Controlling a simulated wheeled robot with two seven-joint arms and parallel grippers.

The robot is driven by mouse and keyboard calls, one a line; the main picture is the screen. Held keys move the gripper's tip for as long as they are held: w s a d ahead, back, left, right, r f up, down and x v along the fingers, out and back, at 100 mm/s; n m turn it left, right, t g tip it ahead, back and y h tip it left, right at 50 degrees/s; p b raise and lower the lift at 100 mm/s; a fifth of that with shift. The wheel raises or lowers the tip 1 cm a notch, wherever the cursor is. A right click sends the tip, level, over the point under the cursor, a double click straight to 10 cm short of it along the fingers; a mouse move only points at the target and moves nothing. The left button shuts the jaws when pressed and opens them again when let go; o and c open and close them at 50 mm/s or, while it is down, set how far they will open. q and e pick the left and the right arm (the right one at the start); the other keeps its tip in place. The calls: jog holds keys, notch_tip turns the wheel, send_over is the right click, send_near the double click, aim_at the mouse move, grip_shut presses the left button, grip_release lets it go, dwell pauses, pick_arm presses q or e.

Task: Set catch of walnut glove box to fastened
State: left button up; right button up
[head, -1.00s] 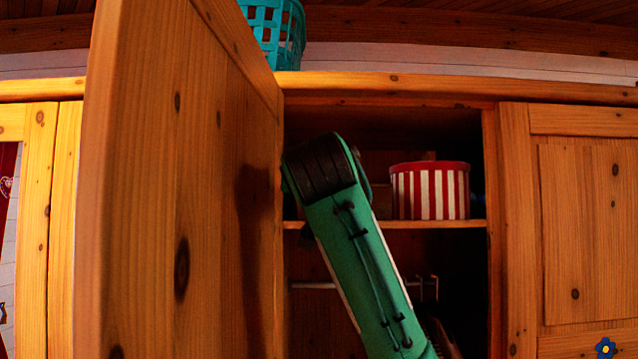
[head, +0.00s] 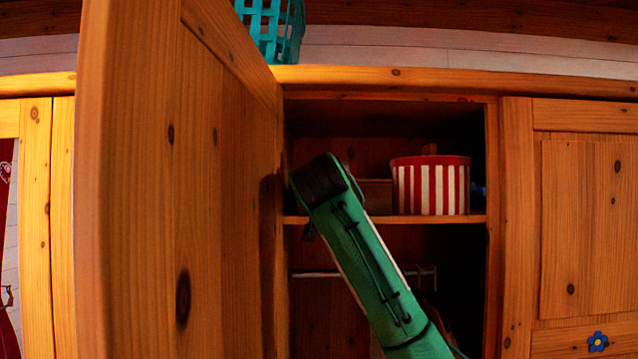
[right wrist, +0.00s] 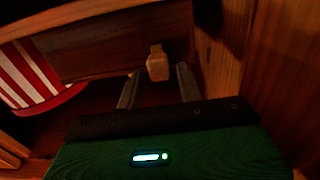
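The walnut glove box (head: 376,195) stands on the wardrobe shelf in the head view, partly hidden behind my right arm. In the right wrist view its dark brown front (right wrist: 100,48) fills the upper left. The catch (right wrist: 158,64) is a small pale tab on that front, near the lower edge at the box's right end. My right gripper (right wrist: 160,70) is open, with one finger on each side of the catch in the picture. I cannot tell whether the fingers touch it. Whether the catch is fastened is unclear. My left gripper is not in view.
A red-and-white striped round box (head: 431,186) stands right of the glove box on the shelf (head: 440,219). The open wardrobe door (head: 150,200) stands close on the left. A hanging rail (head: 315,273) runs below the shelf. A teal basket (head: 270,28) sits on top.

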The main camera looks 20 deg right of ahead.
grip_shut()
jog(key=shift+w+r+g+y+p, duration=0.3)
jog(key=shift+r+g+p, duration=0.15)
jog(key=shift+g+p, duration=0.65)
jog(key=shift+o, duration=1.3)
grip_release()
jog(key=shift+s, duration=0.1)
jog(key=b+v, duration=0.5)
jog(key=v, duration=0.8)
jog(key=shift+s+b, duration=0.35)
jog(key=shift+b, duration=0.05)
